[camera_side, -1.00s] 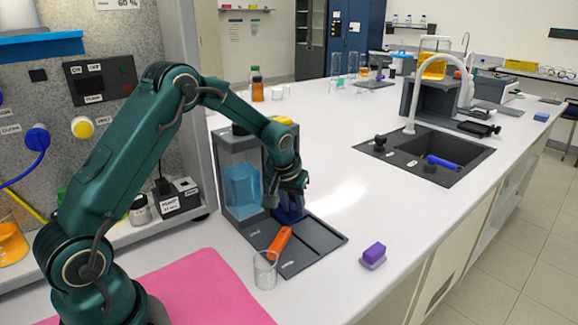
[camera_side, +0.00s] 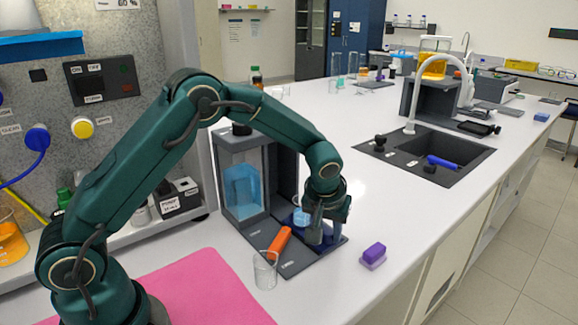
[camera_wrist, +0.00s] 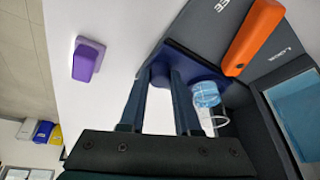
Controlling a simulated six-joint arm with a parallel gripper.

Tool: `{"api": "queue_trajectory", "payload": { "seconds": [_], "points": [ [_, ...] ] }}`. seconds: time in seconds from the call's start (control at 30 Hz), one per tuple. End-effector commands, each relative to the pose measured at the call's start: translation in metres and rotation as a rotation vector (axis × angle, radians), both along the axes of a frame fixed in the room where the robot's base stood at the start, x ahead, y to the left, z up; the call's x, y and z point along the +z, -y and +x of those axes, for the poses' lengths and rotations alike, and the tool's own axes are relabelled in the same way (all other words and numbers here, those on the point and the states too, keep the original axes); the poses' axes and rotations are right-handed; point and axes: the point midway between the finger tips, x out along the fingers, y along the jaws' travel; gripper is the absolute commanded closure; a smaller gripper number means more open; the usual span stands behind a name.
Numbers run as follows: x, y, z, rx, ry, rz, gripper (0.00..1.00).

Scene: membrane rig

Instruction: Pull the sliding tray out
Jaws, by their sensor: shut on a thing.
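The sliding tray is dark blue (camera_side: 326,246) and sits out on the grey base plate, in front of the dark housing. It also shows in the wrist view (camera_wrist: 192,66). My gripper (camera_side: 322,236) is down at the tray's outer end, and its fingers (camera_wrist: 160,78) are shut on the tray's front part. The exact grip is partly hidden. A small clear vial with a light blue cap (camera_side: 301,216) is on the tray behind my gripper; it also shows in the wrist view (camera_wrist: 207,95).
An orange lever (camera_side: 279,243) lies on the base plate, left of the tray. A clear beaker (camera_side: 265,271) stands at the plate's near corner. A purple block (camera_side: 374,253) on a lilac base is to the right.

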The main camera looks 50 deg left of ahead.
Motion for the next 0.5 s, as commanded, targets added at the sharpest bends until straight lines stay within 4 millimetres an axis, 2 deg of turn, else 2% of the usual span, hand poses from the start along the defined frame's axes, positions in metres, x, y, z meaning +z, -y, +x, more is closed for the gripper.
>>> {"api": "queue_trajectory", "payload": {
  "seconds": [0.03,0.07,0.1,0.13,0.5],
  "points": [
    [0.0002,0.0061,-0.0002,-0.004,0.002,-0.012,1.0],
    [0.0002,0.0062,-0.0002,-0.004,0.002,-0.012,0.57],
    [0.0002,0.006,-0.0001,-0.004,0.002,-0.012,0.42],
    [0.0002,0.0058,-0.0001,-0.004,0.002,-0.012,0.38],
    [0.0045,0.0047,-0.0012,-0.002,0.002,-0.009,0.38]
  ]
}}
